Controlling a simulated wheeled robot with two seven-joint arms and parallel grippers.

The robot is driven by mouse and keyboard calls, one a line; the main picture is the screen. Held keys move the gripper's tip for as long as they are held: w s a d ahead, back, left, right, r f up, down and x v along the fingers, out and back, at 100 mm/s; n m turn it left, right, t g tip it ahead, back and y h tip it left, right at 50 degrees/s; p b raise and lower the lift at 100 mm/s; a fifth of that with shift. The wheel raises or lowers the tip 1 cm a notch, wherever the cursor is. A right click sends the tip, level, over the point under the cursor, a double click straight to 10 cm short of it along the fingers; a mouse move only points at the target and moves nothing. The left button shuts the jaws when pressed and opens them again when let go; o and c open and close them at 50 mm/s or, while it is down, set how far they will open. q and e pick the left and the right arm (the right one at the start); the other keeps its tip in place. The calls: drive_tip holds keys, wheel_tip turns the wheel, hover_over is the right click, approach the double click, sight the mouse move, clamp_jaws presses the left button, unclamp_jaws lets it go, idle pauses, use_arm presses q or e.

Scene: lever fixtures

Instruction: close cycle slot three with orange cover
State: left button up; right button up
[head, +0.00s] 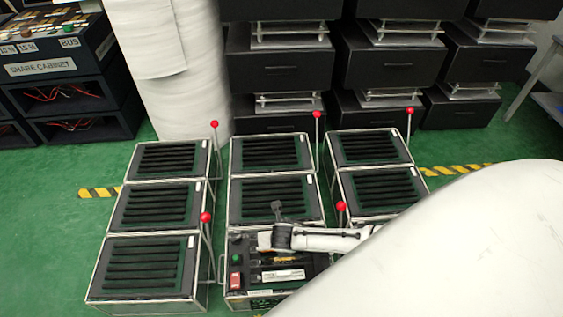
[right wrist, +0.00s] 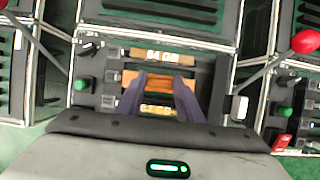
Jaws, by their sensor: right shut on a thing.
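The orange cover (right wrist: 158,78) shows in the right wrist view at a slot in the middle of an open fixture panel. My right gripper (right wrist: 159,84) is shut on it, with a dark finger at each side. Whether the cover is fully seated in the slot cannot be told. Labelled tan bars lie in the slots on either side, one above (right wrist: 155,55) and one below, partly between the fingers. In the head view my right gripper (head: 272,238) is over the front middle fixture (head: 235,285), and the arm hides part of its panel. My left gripper is not in view.
Other fixtures with black slatted tops stand around it, such as the front left one (head: 145,265). Upright levers with red knobs (head: 206,217) stand beside them. The panel has a green button (head: 237,259) and a red switch (head: 235,281). Black cabinets (head: 285,70) stand behind.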

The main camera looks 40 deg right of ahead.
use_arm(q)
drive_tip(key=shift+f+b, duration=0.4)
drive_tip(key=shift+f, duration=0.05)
use_arm(e)
drive_tip(key=shift+f, duration=0.55)
drive_tip(key=o, duration=1.1)
drive_tip(key=shift+c, duration=0.2)
use_arm(q)
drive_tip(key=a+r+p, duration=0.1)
drive_tip(key=p, duration=0.1)
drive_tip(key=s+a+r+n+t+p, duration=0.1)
drive_tip(key=p, duration=0.1)
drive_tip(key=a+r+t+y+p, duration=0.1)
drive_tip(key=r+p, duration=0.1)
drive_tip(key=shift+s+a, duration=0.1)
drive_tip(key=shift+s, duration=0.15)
use_arm(e)
drive_tip(key=v, duration=1)
drive_tip(key=shift+r, duration=0.15)
